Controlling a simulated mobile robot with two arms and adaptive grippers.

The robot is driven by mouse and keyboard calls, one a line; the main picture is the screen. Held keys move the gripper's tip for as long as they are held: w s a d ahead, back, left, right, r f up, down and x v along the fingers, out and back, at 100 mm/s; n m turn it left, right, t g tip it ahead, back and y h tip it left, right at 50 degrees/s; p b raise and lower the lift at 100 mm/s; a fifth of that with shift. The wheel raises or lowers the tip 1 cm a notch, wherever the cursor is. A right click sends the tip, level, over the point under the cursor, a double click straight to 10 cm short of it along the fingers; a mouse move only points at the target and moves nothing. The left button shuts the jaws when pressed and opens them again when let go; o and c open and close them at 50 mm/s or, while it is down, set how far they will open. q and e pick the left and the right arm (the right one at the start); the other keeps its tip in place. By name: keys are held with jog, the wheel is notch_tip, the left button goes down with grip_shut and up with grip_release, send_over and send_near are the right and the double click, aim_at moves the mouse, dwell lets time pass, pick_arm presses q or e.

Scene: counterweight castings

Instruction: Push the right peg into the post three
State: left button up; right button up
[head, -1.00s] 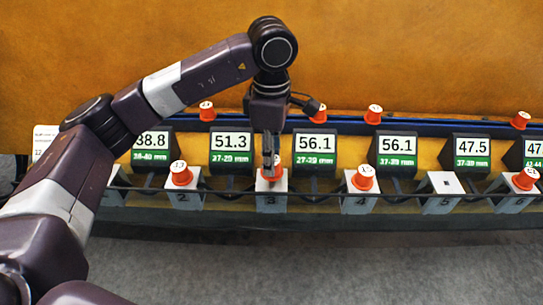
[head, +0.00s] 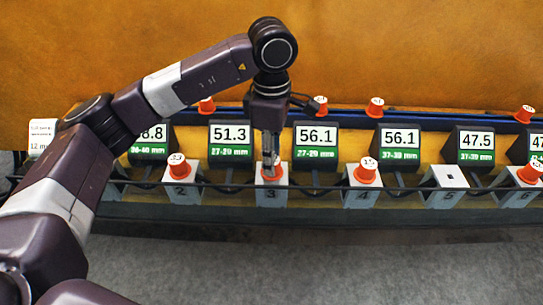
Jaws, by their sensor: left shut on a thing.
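Post three (head: 271,194) is a white block marked 3 in the front row. An orange peg (head: 277,174) sits at its top, partly hidden by my gripper. My left gripper (head: 269,172) comes down from above and is shut on this peg at the post's top. How deep the peg sits in the post cannot be told. My right gripper is not in view.
Posts two (head: 183,193) and four (head: 362,195) flank it, each with an orange peg. Post five (head: 445,200) shows an empty square hole. Displays (head: 316,143) stand behind the posts. A thin dark rail (head: 225,186) runs along the posts' front.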

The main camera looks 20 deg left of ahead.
pick_arm(q)
jog(key=shift+f, duration=0.3)
jog(key=o, duration=1.2)
jog(key=shift+o, duration=0.2)
notch_tip(320, 180, up, 12)
